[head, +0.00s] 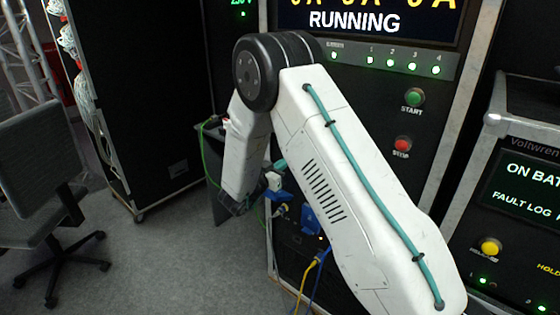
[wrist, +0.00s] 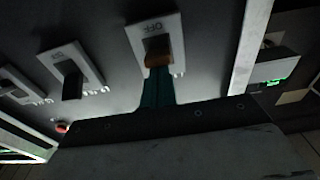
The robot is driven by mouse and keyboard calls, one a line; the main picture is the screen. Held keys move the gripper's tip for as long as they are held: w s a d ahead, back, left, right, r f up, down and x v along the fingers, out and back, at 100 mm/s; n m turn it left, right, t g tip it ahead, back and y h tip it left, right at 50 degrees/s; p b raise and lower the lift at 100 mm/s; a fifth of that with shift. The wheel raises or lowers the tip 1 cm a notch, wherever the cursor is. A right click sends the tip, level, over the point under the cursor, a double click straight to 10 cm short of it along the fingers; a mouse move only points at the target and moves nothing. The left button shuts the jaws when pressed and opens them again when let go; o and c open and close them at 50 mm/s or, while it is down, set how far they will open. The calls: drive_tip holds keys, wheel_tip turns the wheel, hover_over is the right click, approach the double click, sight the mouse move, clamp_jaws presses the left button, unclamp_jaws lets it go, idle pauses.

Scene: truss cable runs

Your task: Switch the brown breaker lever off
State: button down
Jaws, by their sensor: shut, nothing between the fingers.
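In the wrist view, the brown breaker lever (wrist: 158,58) stands out from a pale switch plate (wrist: 172,22) on a dark panel. Lettering that seems to read OFF shows on the plate beside it. My gripper (wrist: 158,88), with teal fingers, is shut and empty. Its tips are right at the brown lever's end, close to or touching it; I cannot tell which. In the head view, my arm hides the lever, and only a small teal piece of my gripper (head: 280,166) shows by the cabinet.
Two dark levers, a nearer one (wrist: 70,80) and one at the left edge (wrist: 8,88), sit on the same panel. A metal strip (wrist: 250,45) lies to the right. In the head view, blue and yellow cables (head: 318,262) hang below, and an office chair (head: 45,190) stands left.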

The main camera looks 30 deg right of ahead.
drive_tip(key=shift+a+f, duration=0.2)
drive_tip(key=shift+f, duration=0.15)
wheel_tip(320, 180, up, 4)
drive_tip(key=a, duration=0.2)
drive_tip(key=s+a+f, duration=0.3)
drive_tip(key=a+f, duration=0.3)
drive_tip(key=shift+s+a+f, duration=0.2)
drive_tip(key=shift+s+f, duration=0.1)
drive_tip(key=shift+f, duration=0.1)
